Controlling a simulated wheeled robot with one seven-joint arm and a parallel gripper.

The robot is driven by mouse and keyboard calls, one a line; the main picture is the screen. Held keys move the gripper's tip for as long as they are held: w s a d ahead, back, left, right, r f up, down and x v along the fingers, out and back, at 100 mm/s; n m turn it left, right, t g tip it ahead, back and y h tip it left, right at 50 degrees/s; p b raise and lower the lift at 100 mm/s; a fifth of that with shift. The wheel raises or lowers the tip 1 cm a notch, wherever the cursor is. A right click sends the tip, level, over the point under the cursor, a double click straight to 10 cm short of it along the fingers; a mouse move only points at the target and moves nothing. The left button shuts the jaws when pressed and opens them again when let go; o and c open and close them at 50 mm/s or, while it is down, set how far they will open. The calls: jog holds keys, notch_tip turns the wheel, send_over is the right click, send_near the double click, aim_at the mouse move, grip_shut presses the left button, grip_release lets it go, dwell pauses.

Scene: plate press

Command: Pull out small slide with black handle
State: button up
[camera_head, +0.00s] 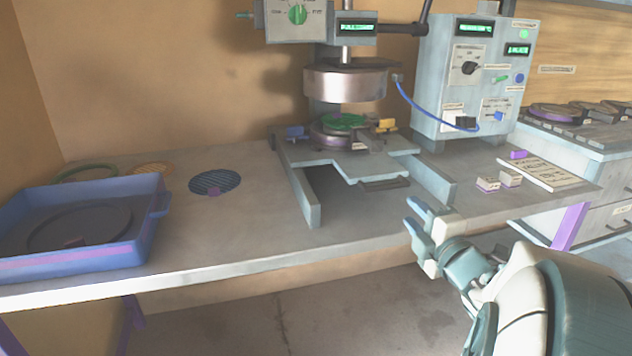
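The press (345,85) stands on the table, with a grey slide plate (340,160) under its round metal head. A short dark handle (385,184) sits low at the front right of the slide plate, between the two grey side rails. A green round piece (343,121) rests on the round lower plate below the head. My gripper (416,214) is in front of the press at the table's front edge, right of and nearer than the handle. Its two blue-tipped fingers are apart, with nothing seen between them. It does not appear to touch the handle.
The right side rail (436,180) stands close behind my gripper. A control box (473,75) with a blue cable is at the back right. Small blocks (498,181) and a label card (544,174) lie at right. A blue tray (80,225) is at left; the table between is mostly clear.

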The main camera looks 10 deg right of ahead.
aim_at(388, 189)
jog(key=w, duration=0.9)
jog(key=w+p, duration=0.1)
jog(key=w, duration=0.3)
jog(key=shift+w+a, duration=0.3)
jog(key=shift+w, duration=0.1)
jog(key=shift+c, duration=0.3)
grip_shut()
jog(key=shift+f, duration=0.1)
